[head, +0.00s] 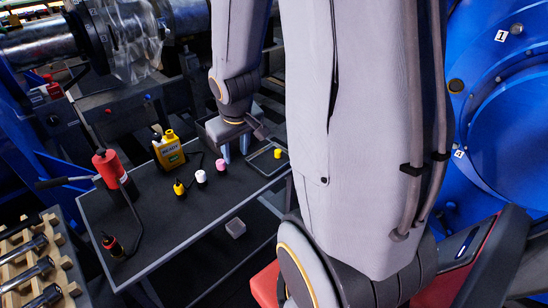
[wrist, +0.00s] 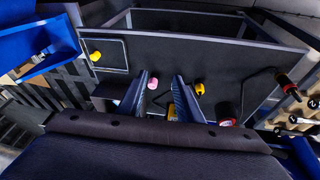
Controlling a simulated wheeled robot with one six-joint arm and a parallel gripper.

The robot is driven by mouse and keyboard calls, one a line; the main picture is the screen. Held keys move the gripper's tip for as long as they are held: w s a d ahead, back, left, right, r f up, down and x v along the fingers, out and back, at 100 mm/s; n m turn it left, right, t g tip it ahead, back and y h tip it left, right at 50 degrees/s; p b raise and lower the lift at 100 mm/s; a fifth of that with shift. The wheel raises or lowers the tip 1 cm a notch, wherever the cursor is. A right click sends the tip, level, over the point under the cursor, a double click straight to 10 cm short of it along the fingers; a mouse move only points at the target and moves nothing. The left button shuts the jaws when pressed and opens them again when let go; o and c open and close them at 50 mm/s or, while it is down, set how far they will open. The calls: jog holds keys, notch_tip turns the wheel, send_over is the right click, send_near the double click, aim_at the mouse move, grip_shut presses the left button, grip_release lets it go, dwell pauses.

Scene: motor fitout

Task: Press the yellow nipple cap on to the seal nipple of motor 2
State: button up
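A small yellow cap-like piece (head: 277,153) sits in a shallow black tray on the dark table; it also shows at the upper left in the wrist view (wrist: 95,56). A second small yellow piece with a dark tip (head: 179,187) stands left of a white one (head: 200,178) and a pink one (head: 220,166). I cannot tell for certain which yellow piece is the nipple cap. My gripper (head: 235,148) is over the table between the pink piece and the tray. In the wrist view its fingers (wrist: 159,85) are apart, with no object visibly held. I cannot make out motor 2's seal nipple.
A yellow bottle (head: 168,151) and a red canister (head: 109,168) with a hose stand on the table (head: 180,225). Blue round housings with number labels (head: 480,100) are at the right. A wooden rack of tools (head: 35,260) is at the lower left. The table's front is mostly clear.

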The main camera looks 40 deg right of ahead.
jog(key=w+d+f+t+b, duration=0.3)
jog(key=w+d+f+b, duration=0.1)
jog(key=w+d+f, duration=0.5)
jog(key=n+t+b, duration=0.1)
jog(key=t+b, duration=0.4)
jog(key=b, duration=0.4)
send_over(278, 151)
jog(key=s+a, duration=0.2)
jog(key=a, duration=0.2)
jog(key=shift+y, duration=0.4)
notch_tip(278, 151, down, 9)
jog(key=shift+s+d+r, duration=0.1)
jog(key=shift+d, duration=0.05)
jog(key=s+d+f+t+b, duration=0.2)
jog(key=s+d+f+t+y+b, duration=0.1)
jog(key=s+d+f+b, duration=0.1)
jog(key=shift+s+d+f+t+y+b, duration=0.2)
jog(key=shift+d+t+y+b, duration=0.1)
jog(key=shift+t+b, duration=0.1)
jog(key=shift+s+f, duration=0.1)
jog(key=shift+s, duration=0.15)
jog(key=shift+w+f+t+b, duration=0.1)
jog(key=shift+w+t+b, duration=0.3)
jog(key=shift+w, duration=0.45)
jog(key=w, duration=0.3)
jog(key=w+f+b, duration=0.1)
jog(key=w, duration=0.1)
jog(key=shift+w+a, duration=0.3)
jog(key=shift+a, duration=0.1)
jog(key=c, duration=0.8)
